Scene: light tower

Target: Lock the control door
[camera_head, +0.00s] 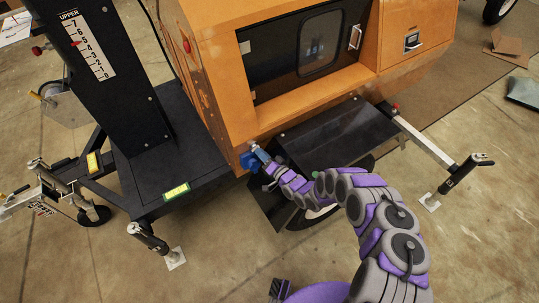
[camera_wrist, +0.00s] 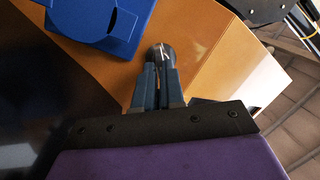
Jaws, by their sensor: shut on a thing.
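A dark door (camera_head: 283,82) with a rounded window and a pale handle (camera_head: 355,37) sits in the orange housing in the head view. I take it to be the control door; I see no clear gap at its edges. My gripper (camera_head: 261,152) is at the housing's lower left corner, below and left of this door. In the wrist view my gripper (camera_wrist: 157,72) has its fingers together on a small shiny metal piece (camera_wrist: 161,52), in front of the orange surface. The piece's exact shape is unclear. A blue part (camera_wrist: 95,22) is close by at upper left, apart from the fingers.
The blue part also shows at the housing corner (camera_head: 249,161). A black mast (camera_head: 105,75) stands at left on a black frame. A black fender (camera_head: 340,130) and a wheel lie below the housing. An outrigger leg (camera_head: 425,145) extends right.

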